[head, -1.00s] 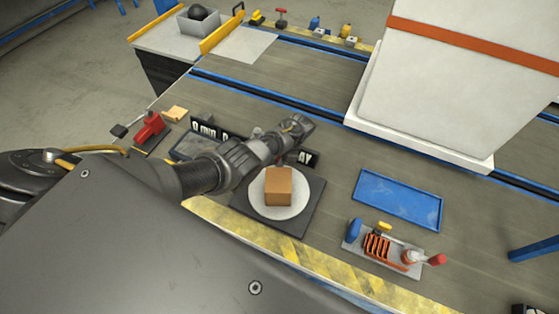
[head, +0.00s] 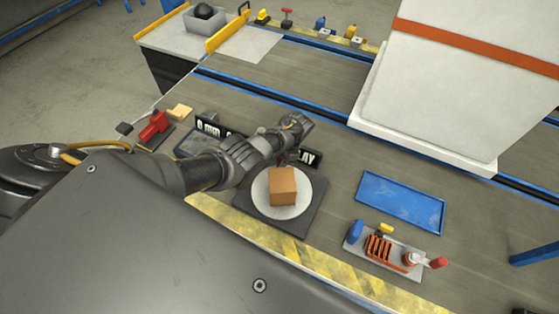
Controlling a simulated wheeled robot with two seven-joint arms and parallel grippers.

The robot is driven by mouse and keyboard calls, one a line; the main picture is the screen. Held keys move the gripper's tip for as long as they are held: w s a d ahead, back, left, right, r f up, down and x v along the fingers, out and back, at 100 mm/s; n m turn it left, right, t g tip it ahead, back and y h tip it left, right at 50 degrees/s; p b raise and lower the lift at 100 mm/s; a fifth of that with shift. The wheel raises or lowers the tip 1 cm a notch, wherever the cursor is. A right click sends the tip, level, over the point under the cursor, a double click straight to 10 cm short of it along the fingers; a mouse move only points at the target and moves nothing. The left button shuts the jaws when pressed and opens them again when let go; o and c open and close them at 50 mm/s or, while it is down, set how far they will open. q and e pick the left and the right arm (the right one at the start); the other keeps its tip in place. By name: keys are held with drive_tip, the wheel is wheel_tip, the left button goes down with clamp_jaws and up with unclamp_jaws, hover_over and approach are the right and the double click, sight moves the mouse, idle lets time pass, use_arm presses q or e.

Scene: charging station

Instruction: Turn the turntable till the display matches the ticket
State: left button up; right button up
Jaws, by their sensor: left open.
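The turntable (head: 262,206) is a white disc on a dark square base at the near edge of the bench. A brown box (head: 283,186) stands on the disc. The display (head: 208,128) is a black sign with white characters behind the turntable. My left arm crosses in front of its middle, so only its two ends show and its reading is not legible. My left gripper (head: 292,150) is just behind the turntable, open; its fingertips are small and hard to make out. I cannot pick out a ticket. My right gripper is not in view.
A blue tray (head: 400,203) and a grey tool plate (head: 384,252) lie to the right. A large white block (head: 445,80) stands at the back right. A red clamp-like tool (head: 153,126) is at the left. Bare bench lies between the turntable and the blue tray.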

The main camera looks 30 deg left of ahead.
use_arm(q)
drive_tip(key=shift+w+d+r, duration=0.1)
drive_tip(key=shift+r, duration=0.25)
drive_tip(key=p+v, duration=0.1)
drive_tip(key=v, duration=0.9)
drive_tip(key=shift+p, duration=0.4)
